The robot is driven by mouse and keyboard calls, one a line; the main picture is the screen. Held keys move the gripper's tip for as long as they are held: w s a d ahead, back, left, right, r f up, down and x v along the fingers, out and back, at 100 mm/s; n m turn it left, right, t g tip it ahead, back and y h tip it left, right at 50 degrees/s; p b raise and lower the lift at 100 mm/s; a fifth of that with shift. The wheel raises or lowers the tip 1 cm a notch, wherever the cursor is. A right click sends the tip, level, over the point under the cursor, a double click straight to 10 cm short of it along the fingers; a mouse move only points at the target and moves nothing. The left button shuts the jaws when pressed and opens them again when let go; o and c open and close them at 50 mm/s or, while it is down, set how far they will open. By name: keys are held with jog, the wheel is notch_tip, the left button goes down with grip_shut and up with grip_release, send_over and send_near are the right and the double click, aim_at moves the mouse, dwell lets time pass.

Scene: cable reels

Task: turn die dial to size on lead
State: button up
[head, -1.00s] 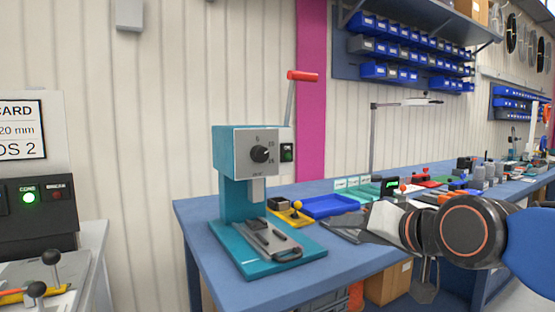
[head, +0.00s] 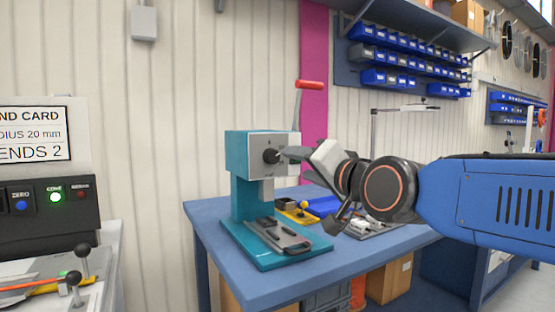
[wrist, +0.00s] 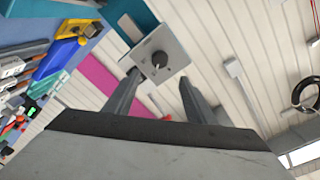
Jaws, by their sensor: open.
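The teal press (head: 246,190) stands on the blue bench with its red-tipped lever (head: 310,85) raised. The black die dial (head: 270,156) is on its grey front plate; in the head view my gripper (head: 284,154) is right at it and hides the plate's right side. In the wrist view the dial (wrist: 160,59) shows on the plate, ahead of and between the open fingers of my gripper (wrist: 158,84). No contact with the dial is visible. The size marks are too small to read. I cannot pick out a lead with a size on it.
A bend-card station (head: 45,200) with lit buttons and ball-topped levers stands at the left. A yellow item (head: 298,214) and a blue tray (head: 325,206) lie behind the press base. Blue bins (head: 385,55) hang on the wall. The bench's front left corner is clear.

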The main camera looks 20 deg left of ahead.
aim_at(274, 157)
jog(key=x, duration=1.3)
jog(key=c, duration=1)
